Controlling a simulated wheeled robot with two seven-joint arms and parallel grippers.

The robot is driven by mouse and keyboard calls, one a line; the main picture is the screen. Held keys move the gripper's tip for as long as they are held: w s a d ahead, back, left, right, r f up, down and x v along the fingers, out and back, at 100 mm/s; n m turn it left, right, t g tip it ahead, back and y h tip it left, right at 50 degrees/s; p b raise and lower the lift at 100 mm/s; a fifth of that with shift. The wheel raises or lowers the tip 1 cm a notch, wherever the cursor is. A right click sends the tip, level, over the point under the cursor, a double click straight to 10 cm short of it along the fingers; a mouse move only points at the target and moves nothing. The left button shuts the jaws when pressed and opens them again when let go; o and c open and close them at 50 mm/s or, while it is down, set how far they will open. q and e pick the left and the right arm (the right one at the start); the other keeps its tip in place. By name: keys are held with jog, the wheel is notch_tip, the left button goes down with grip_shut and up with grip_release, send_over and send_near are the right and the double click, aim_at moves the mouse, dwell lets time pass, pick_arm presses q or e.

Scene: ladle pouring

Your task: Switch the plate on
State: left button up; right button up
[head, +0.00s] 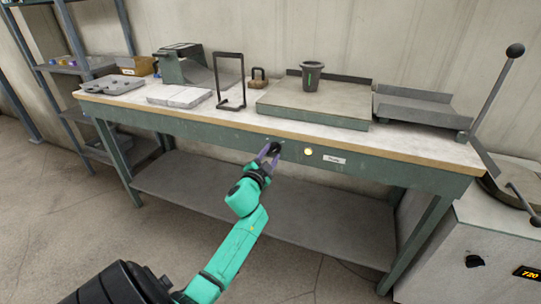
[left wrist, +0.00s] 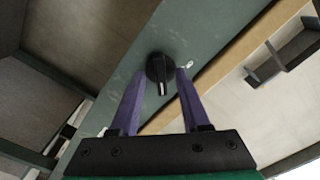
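The plate (head: 300,106) is a broad grey-green slab on the workbench, with a dark pot (head: 312,78) standing on it. A black knob (head: 276,148) sits on the bench's green front rail below the plate. A round lamp (head: 308,152) beside the knob glows yellow. My left gripper (head: 269,151) is at the knob. In the left wrist view its purple fingers (left wrist: 160,78) stand open on either side of the knob (left wrist: 160,68), with small gaps. The knob's white mark points toward my gripper's palm there. My right gripper is not in view.
A white label (head: 334,159) is right of the lamp. The bench top (head: 240,114) also bears a wire frame (head: 230,82), a small weight (head: 259,78) and a grey tray (head: 414,106). A machine with a long lever (head: 500,90) stands at the right.

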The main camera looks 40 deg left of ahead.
pick_arm(q)
jog(key=v, duration=1.4)
jog(key=shift+s, duration=0.25)
jog(key=shift+d, duration=0.15)
